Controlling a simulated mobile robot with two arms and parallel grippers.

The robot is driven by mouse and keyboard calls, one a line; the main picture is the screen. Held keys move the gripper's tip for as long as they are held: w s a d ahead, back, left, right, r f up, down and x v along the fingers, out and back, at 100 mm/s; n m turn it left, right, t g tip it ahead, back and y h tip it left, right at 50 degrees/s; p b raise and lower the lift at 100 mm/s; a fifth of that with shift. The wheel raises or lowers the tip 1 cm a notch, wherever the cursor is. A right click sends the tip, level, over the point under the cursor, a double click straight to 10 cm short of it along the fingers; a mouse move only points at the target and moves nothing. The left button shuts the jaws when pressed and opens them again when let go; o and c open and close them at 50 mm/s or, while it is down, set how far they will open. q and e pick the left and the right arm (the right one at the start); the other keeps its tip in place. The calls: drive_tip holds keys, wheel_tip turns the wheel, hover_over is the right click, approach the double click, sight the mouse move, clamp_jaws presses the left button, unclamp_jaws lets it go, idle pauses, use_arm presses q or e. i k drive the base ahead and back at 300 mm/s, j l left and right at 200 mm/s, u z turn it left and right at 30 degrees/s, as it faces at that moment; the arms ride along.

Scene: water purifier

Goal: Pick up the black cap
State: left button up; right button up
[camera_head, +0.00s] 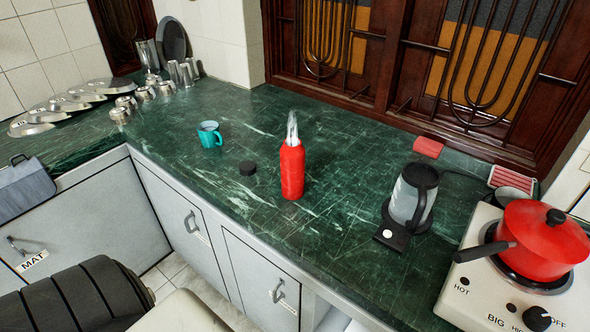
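The small round black cap (247,168) lies on the green marble counter (330,230), near the middle of the view. It sits just left of a red bottle (292,170) with a clear, pale upper part, and the two are apart. A teal mug (210,134) stands behind and to the left of the cap. Neither of my grippers shows in the head view. A dark ribbed part and a pale part at the bottom left may belong to my own body.
An electric kettle (412,195) stands right of the bottle. A red pot (543,238) sits on a white stove (470,300) at the right. Metal cups and lids (68,103) stand at the back left. The counter around the cap is clear.

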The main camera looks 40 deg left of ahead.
sight(247, 168)
drive_tip(key=j+u, duration=0.15)
drive_tip(key=u, duration=1.35)
drive_tip(key=i+j, duration=0.75)
drive_tip(key=j, duration=0.1)
